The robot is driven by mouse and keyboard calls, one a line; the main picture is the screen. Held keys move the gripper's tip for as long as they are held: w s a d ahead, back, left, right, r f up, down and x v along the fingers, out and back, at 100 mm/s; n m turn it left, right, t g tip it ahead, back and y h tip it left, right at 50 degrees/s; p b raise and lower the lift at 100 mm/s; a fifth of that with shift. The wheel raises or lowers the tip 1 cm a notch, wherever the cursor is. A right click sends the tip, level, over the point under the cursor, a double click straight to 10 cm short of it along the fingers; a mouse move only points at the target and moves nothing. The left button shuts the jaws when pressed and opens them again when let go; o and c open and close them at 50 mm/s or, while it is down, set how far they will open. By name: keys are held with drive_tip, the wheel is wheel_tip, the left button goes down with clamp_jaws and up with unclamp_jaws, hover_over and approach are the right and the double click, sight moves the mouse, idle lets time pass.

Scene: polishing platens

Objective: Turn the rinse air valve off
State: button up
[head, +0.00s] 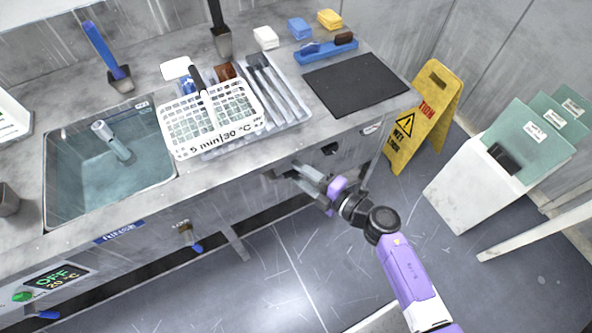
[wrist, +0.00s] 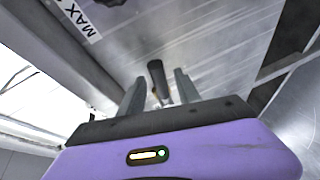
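My gripper (head: 296,173) is at the front face of the bench in the head view, below the white basket. In the wrist view my gripper (wrist: 159,82) is open, with a dark lever handle (wrist: 157,74) showing between its two grey fingers. A small brass-coloured part shows at the lever's near end. I cannot tell whether the fingers touch the lever. No readable label shows that this lever is the rinse air valve. A blue-tipped valve (head: 190,239) sits on the bench front, right of a blue label (head: 119,232) that seems to read RINSE.
A sink (head: 75,185) with water is at left; a white basket (head: 205,118) marked "5 min 30 °C" stands on the bench (head: 160,205). A display (head: 58,277) reads OFF, 20 °C. A yellow wet-floor sign (head: 425,115) and white bin (head: 465,190) stand right. Floor in front is clear.

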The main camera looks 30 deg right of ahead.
drive_tip(key=shift+x, duration=0.9)
clamp_jaws()
idle(0.8)
